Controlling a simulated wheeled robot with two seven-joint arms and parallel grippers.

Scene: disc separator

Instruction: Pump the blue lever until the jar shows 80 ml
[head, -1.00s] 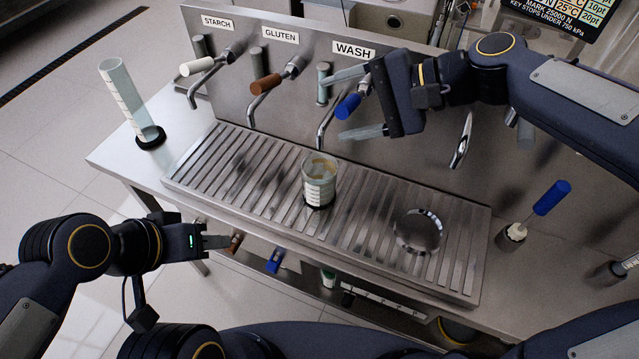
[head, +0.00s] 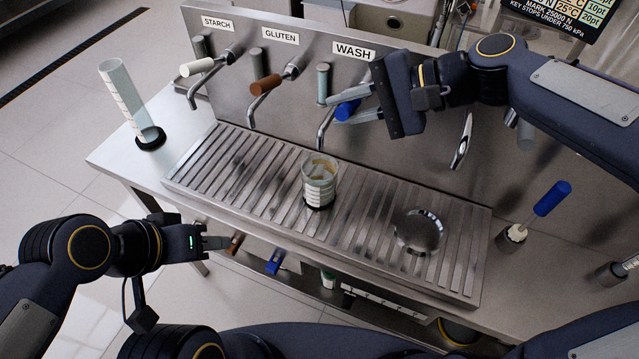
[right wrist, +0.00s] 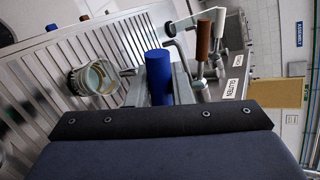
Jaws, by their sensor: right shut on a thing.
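The blue lever (head: 347,110) sticks out from the panel under the WASH label (head: 353,51). My right gripper (head: 354,108) is shut on its blue handle, which also shows between the fingers in the right wrist view (right wrist: 159,75). The jar (head: 319,182) is a clear glass beaker with white marks, upright on the slatted drain tray (head: 255,178), below and slightly left of the WASH spout (head: 322,132). It holds some cloudy liquid; the level cannot be read. It shows in the right wrist view (right wrist: 93,78) too. My left gripper (head: 218,242) is at the lower left, away from the jar; its fingers overlap.
A white lever (head: 197,67) and a brown lever (head: 265,86) stand left of the WASH lever. A tall graduated cylinder (head: 128,100) stands at the counter's left. A round glass dish (head: 418,232) and a blue-handled tool (head: 551,199) are at the right.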

